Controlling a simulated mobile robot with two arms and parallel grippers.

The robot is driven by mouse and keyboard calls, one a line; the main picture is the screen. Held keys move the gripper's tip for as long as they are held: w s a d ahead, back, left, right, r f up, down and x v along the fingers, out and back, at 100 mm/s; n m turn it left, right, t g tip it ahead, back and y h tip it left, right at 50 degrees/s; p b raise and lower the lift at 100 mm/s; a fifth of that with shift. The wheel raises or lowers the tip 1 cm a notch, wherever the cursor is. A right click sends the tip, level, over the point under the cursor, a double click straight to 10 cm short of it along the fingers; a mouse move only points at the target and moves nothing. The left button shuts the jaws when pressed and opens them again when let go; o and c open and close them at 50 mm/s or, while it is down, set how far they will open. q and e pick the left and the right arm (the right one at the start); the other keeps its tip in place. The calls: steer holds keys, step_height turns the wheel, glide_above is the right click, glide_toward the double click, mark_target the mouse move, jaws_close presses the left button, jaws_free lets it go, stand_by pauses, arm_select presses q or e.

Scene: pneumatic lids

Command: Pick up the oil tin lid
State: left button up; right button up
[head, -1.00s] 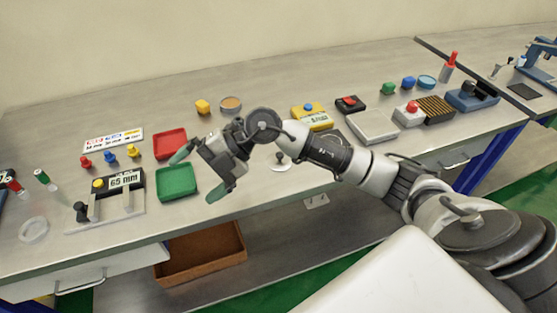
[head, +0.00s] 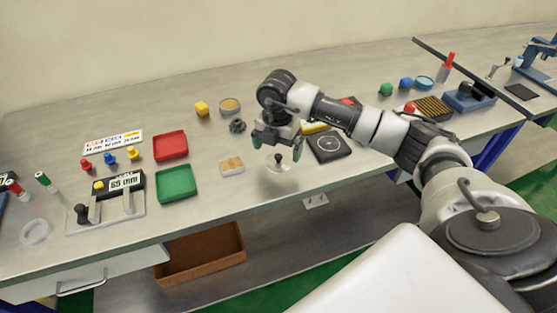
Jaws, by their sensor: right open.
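A pale round disc with a dark knob (head: 279,168) lies on the bench in the middle of the head view; it looks like a lid, but I cannot read any marking that names it the oil tin lid. My right gripper (head: 278,146) is open and points down, with its green-tipped fingers apart just above and behind the knob. Nothing is between the fingers. My left gripper is not in view.
A wooden-topped block (head: 232,166) and a green tray (head: 176,184) lie left of the disc, with a red tray (head: 171,145) behind. A black square plate with a ring (head: 329,146) is to the right. A dark knobbed piece (head: 237,126) stands behind. The bench's front edge is close.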

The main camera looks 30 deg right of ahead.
mark_target(278, 156)
steer(key=f, duration=0.1)
steer(key=f+p, duration=0.1)
steer(key=f, duration=0.1)
steer(key=w+d+f, duration=0.1)
steer(key=shift+f, duration=0.4)
steer(key=shift+a, duration=0.1)
steer(key=c, duration=0.9)
